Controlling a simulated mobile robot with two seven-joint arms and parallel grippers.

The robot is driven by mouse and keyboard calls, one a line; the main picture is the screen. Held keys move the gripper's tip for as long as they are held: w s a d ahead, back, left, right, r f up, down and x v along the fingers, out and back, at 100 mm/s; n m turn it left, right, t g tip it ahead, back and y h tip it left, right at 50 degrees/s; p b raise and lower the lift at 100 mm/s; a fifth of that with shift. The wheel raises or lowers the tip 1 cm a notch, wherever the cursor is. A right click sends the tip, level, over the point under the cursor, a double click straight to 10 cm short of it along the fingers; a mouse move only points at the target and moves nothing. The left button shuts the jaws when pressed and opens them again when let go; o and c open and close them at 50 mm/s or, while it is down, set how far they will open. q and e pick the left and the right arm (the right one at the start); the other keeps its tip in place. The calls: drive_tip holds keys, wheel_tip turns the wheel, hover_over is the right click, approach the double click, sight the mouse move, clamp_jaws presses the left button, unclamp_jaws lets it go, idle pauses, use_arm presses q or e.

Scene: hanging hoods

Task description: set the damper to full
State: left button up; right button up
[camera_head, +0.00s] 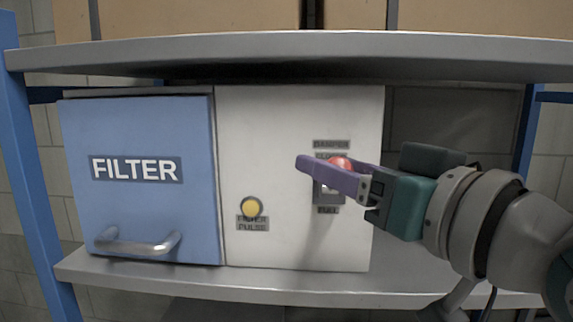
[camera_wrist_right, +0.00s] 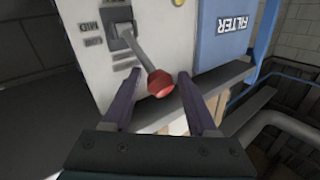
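The damper lever has a red knob (camera_head: 340,163) and sits on the white panel (camera_head: 285,120), between a "DAMPER" label above and a "FULL" label (camera_head: 328,210) below. In the head view the knob is near the upper part of its slot, partly hidden by my right gripper (camera_head: 325,168). In the right wrist view the red knob (camera_wrist_right: 160,84) on its grey stem lies between the two purple fingers (camera_wrist_right: 155,105), with gaps on both sides. My right gripper is open around the knob. My left gripper is not in view.
A blue filter door (camera_head: 140,210) with a metal handle (camera_head: 135,243) is left of the panel. A yellow filter pulse button (camera_head: 251,206) sits lower on the panel. A grey shelf (camera_head: 300,60) runs above, another shelf (camera_head: 240,287) below. Blue posts stand at both sides.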

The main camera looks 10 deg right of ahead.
clamp_jaws()
idle(1.1)
